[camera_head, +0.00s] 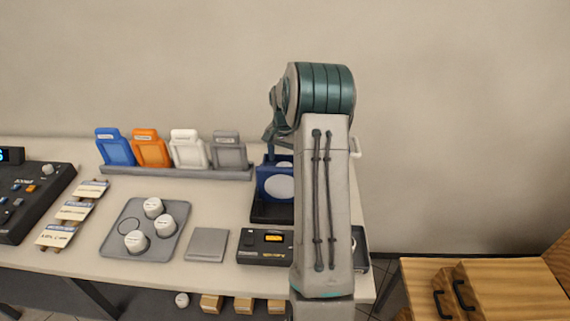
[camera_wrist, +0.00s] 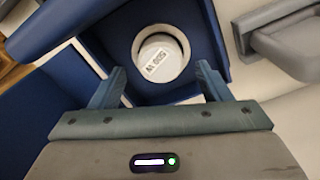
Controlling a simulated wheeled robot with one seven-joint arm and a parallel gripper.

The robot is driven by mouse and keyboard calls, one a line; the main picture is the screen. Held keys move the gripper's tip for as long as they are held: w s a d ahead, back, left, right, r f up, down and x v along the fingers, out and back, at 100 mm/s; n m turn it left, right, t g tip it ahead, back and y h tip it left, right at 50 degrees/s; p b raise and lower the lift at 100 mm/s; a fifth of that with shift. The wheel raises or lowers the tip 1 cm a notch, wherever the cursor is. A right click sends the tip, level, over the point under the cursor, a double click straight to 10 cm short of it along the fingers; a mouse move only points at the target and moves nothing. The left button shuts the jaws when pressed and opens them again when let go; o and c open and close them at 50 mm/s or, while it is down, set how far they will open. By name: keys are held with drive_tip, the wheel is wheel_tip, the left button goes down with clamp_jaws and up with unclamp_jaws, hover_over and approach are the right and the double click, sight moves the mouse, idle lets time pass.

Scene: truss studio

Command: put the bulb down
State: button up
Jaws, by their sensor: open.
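In the wrist view a white round bulb (camera_wrist: 158,50), with a label that appears to read 500 W, sits inside a pale ring in a dark blue case (camera_wrist: 205,40). My gripper (camera_wrist: 160,74) is open, with one finger to each side of the bulb's near edge and no visible contact. The blue case also shows in the head view (camera_head: 264,178), standing beside my arm with a pale oval on its front. There my arm hides part of the case, and the gripper is mostly hidden.
A grey tray (camera_head: 112,247) holds three white capped bulbs and an empty ring. Coloured holders (camera_head: 150,150) stand in a rack behind. A flat grey plate (camera_head: 207,244) and a black meter box (camera_head: 262,257) lie near the case. A control desk (camera_head: 30,200) is far left.

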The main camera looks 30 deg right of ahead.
wheel_tip(320, 180, up, 8)
drive_tip(key=b, duration=0.1)
drive_tip(key=s+a+r+n, duration=0.2)
drive_tip(key=a+r, duration=0.2)
drive_tip(key=a, duration=0.1)
drive_tip(key=s+a+r+n, duration=0.1)
drive_tip(key=s+a+r, duration=0.2)
drive_tip(key=a, duration=0.3)
drive_tip(key=s+a+n+t, duration=0.1)
drive_tip(key=s+a+n, duration=0.3)
drive_tip(key=s+a, duration=0.4)
drive_tip(key=s+a+f+n+t, duration=0.1)
drive_tip(key=s+a+n, duration=0.4)
drive_tip(key=s, duration=1)
drive_tip(key=a+t, duration=0.1)
drive_tip(key=a, duration=0.2)
drive_tip(key=shift+a+f+t, duration=0.15)
drive_tip(key=shift+f+t, duration=0.05)
drive_tip(key=shift+t, duration=0.1)
drive_tip(key=shift+w, duration=0.1)
